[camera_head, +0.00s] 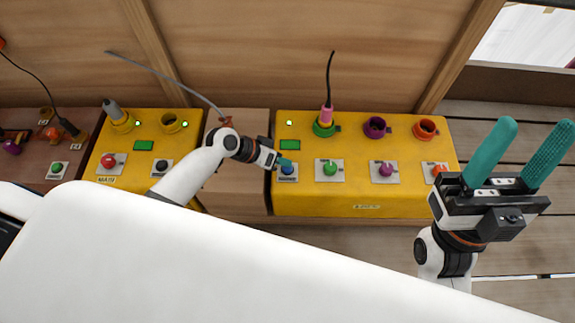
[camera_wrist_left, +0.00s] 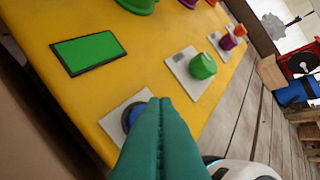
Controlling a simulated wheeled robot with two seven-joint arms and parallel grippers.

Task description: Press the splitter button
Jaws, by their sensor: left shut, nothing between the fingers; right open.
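A blue button (camera_head: 288,171) on a white plate sits at the left front of the right yellow box (camera_head: 330,204). Its label is too small to read, so I cannot tell by name whether it is the splitter button. My left gripper (camera_head: 285,162) is shut and empty, its teal fingertips right at the blue button. In the left wrist view the shut fingers (camera_wrist_left: 162,108) partly cover the blue button (camera_wrist_left: 132,116); whether they touch it I cannot tell. My right gripper (camera_head: 532,138) is open and empty, off to the right of the box.
The same box has green (camera_head: 330,168), purple (camera_head: 386,169) and orange-red (camera_head: 439,170) buttons, with coloured sockets behind. A pink plug (camera_head: 326,114) stands in the green socket. Another yellow box (camera_head: 130,188) with red and black buttons stands left, beyond a gap.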

